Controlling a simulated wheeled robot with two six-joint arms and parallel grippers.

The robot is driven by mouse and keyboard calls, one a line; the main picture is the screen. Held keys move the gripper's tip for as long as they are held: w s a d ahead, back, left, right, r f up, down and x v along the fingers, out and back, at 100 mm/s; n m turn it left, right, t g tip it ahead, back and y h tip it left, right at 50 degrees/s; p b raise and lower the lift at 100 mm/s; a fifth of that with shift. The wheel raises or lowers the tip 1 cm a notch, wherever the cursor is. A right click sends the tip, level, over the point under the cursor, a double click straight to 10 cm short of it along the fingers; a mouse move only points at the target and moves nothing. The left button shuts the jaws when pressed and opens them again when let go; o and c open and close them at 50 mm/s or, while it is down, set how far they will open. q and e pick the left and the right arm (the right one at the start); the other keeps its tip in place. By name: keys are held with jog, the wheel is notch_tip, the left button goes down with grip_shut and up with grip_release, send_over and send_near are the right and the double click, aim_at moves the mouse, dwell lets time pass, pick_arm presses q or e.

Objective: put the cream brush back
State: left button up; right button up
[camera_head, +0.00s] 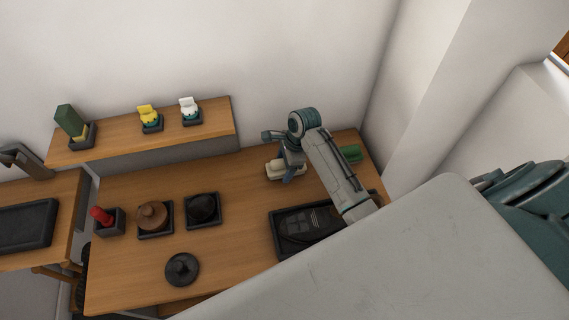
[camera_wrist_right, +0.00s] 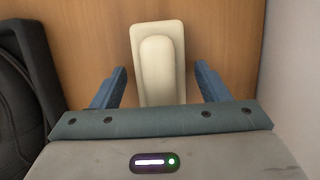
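A cream piece, apparently the cream brush, lies on the wooden bench under my right gripper. In the head view the cream brush (camera_head: 273,171) is partly hidden by the gripper. In the right wrist view the cream brush (camera_wrist_right: 158,60) is a long block with a raised rounded middle, and its near end is hidden by the gripper body. My right gripper (camera_head: 290,173) points down over it. In the wrist view the right gripper (camera_wrist_right: 160,72) is open, with blue fingers on either side of the brush and gaps on both sides.
A green block (camera_head: 350,153) lies right of my right arm. A dark tray (camera_head: 275,236) with a dark shoe-like thing stands in front. A red-topped holder (camera_head: 109,225), brown and black round things and a black disc (camera_head: 182,269) are left. A shelf (camera_head: 215,117) runs behind.

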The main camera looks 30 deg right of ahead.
jog(key=shift+d+r, duration=0.15)
jog(key=shift+r, duration=0.3)
jog(key=b+v, duration=0.2)
jog(key=v, duration=0.8)
jog(key=shift+r+b, duration=0.35)
jog(key=shift+d+r, duration=0.1)
jog(key=shift+r, duration=0.25)
dwell(0.5)
